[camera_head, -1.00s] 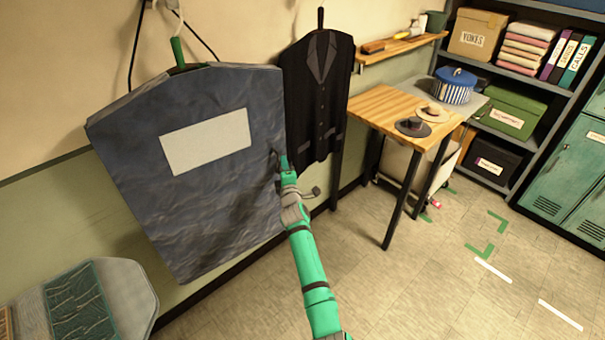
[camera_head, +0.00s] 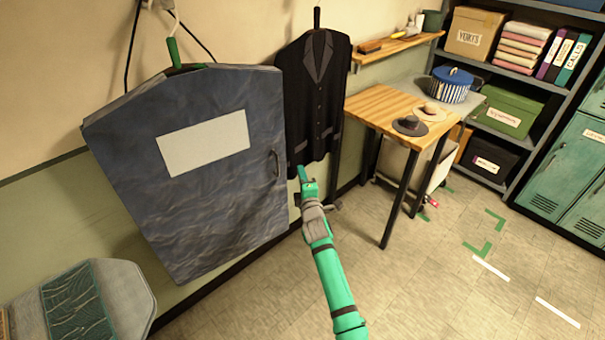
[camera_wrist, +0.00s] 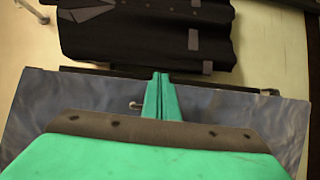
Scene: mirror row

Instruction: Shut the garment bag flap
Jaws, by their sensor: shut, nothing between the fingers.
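The blue-grey garment bag (camera_head: 215,205) hangs on the wall at left from a green hanger (camera_head: 174,52), with a pale blank panel on its front. Its front flap lies flat over the bag, with a dark handle (camera_head: 275,164) near the right edge; no gap shows along that edge in the head view. The bag's surface also spans the lower wrist view (camera_wrist: 60,104). My gripper (camera_head: 302,172) is to the right of the bag, apart from the handle, in front of the lower part of the dark jacket. Its green fingers (camera_wrist: 161,78) are together, with nothing between them.
The dark jacket (camera_head: 314,95) hangs just right of the bag. A wooden table (camera_head: 375,105) with two small hats stands further right, before shelves and a teal locker (camera_head: 570,160). A grey padded piece (camera_head: 125,285) is at lower left.

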